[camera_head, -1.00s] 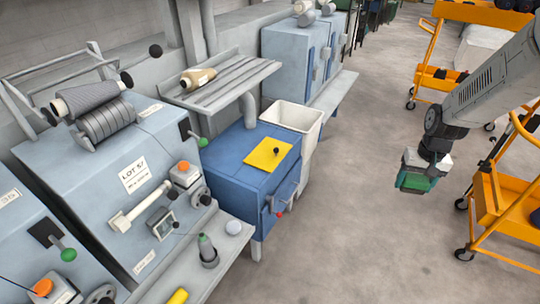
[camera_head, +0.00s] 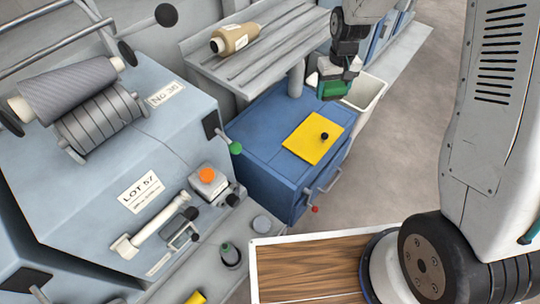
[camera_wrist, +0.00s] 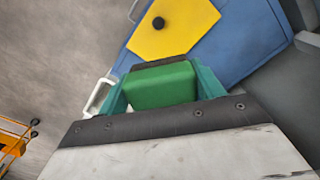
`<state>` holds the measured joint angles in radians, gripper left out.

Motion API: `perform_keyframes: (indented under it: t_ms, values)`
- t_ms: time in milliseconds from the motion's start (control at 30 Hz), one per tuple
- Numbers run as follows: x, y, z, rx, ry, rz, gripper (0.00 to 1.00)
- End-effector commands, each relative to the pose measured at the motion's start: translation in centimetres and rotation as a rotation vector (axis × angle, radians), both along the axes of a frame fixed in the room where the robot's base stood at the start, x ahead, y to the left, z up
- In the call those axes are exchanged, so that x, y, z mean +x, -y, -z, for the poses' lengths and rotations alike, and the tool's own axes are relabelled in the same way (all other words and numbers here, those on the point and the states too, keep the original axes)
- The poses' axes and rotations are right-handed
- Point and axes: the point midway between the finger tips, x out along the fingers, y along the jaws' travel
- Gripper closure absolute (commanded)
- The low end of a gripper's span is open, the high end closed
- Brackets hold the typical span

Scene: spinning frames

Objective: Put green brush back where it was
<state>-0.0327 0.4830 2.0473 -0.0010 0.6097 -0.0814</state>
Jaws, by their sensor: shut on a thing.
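My gripper (camera_head: 335,92) is above the far part of the blue cabinet in the head view, pointing down, shut on the green brush (camera_wrist: 162,86). In the wrist view the brush's green block sits between the teal fingers, with a dark strip along its far edge. The plate also shows beyond the brush in the wrist view (camera_wrist: 178,32). The brush appears apart from the cabinet top; the exact height is unclear.
A white bin (camera_head: 368,92) stands behind the cabinet, close to my gripper. A grey slatted shelf (camera_head: 270,45) with a tan yarn cone (camera_head: 233,39) is at the back. The LOT 57 machine (camera_head: 120,165) stands left. An orange cart (camera_wrist: 12,140) is at the wrist view's left edge.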

Motion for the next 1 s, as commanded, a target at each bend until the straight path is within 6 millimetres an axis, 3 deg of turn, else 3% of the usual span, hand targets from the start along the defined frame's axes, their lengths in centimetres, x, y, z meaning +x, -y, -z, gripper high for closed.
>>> perform_keyframes:
  t_ms: [167,267,400,500,700,800,900,1000]
  values:
    - [-3.5,-6.0,3.6,-0.001,-0.008,-0.39,0.54]
    - [-6.7,-10.1,6.0,-0.002,-0.009,-0.699,0.54]
    - [-12.4,-15.0,9.3,-0.001,-0.011,-1.177,0.54]
    - [-16.9,-17.5,11.2,-0.001,-0.01,-1.518,0.54]
    - [-23.6,-19.7,13.4,0.001,-0.007,-2.025,0.54]
    - [-25.4,-20.0,13.9,0.001,-0.005,-2.166,0.54]
    - [-25.8,-20.0,14.1,-0.001,-0.001,-2.233,0.54]
    - [-24.5,-19.5,14.3,-0.002,0.0,-2.246,0.54]
